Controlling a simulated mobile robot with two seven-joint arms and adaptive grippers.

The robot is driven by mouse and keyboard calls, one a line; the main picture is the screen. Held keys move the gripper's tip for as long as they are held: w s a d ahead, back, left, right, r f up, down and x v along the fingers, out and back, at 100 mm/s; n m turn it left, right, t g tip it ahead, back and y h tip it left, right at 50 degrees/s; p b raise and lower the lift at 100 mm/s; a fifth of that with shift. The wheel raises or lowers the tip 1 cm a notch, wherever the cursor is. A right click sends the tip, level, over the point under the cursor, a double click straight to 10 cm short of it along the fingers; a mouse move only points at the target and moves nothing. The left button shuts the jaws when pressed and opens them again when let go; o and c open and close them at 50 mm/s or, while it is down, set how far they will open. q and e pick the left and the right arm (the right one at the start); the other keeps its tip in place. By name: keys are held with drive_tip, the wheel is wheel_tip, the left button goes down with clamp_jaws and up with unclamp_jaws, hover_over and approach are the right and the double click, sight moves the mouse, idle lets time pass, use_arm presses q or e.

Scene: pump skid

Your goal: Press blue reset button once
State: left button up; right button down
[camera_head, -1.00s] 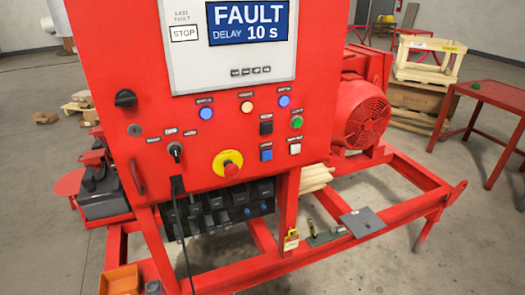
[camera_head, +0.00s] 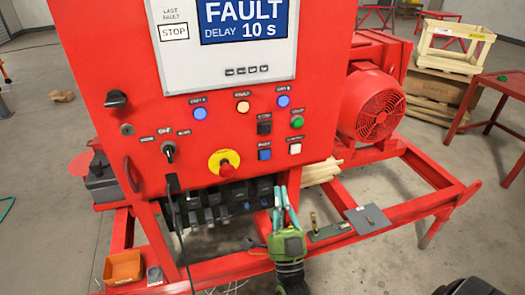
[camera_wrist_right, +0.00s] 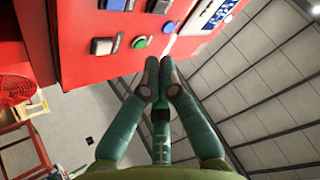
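The blue reset button (camera_head: 264,154) is a small square push button on the red panel front, beside a white square button (camera_head: 295,148) and below a black switch (camera_head: 264,127). Its label is too blurred to read surely. My right gripper (camera_head: 280,193), green with teal fingers, is below the blue button and apart from it. In the right wrist view its fingertips (camera_wrist_right: 160,68) are together with nothing between them. That view shows the white button (camera_wrist_right: 102,46), the green button (camera_wrist_right: 139,42) and, cut by the top edge, the blue button (camera_wrist_right: 114,4). My left gripper is out of view.
A red and yellow emergency stop (camera_head: 224,164) is left of the blue button. A green round button (camera_head: 297,122) is above the white one. The screen (camera_head: 244,20) reads FAULT, DELAY 10 s. Red frame rails (camera_head: 390,215), a dark cable and an orange bin (camera_head: 123,268) lie below.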

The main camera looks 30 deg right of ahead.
sight(265, 155)
drive_tip(key=shift+s+d+r+m+h, duration=0.1)
drive_tip(key=shift+s+r+m+h, duration=0.1)
drive_tip(key=shift+r, duration=0.25)
drive_tip(key=shift+s+d+r+m+h, duration=0.1)
drive_tip(key=shift+r+h, duration=0.1)
drive_tip(key=shift+r, duration=0.25)
drive_tip(key=shift+w+d+b, duration=0.3)
drive_tip(key=shift+w+b, duration=0.3)
drive_tip(key=shift+w, duration=0.85)
drive_tip(key=shift+w+d+b, duration=0.35)
drive_tip(key=shift+w+b, duration=0.25)
drive_tip(key=shift+w, duration=0.85)
drive_tip(key=shift+w+d+b, duration=0.3)
drive_tip(key=shift+w+b, duration=0.3)
drive_tip(key=shift+w, duration=0.85)
drive_tip(key=shift+w, duration=0.1)
drive_tip(key=shift+w+d+b, duration=0.1)
drive_tip(key=shift+w+b, duration=0.2)
drive_tip(key=shift+w, duration=0.05)
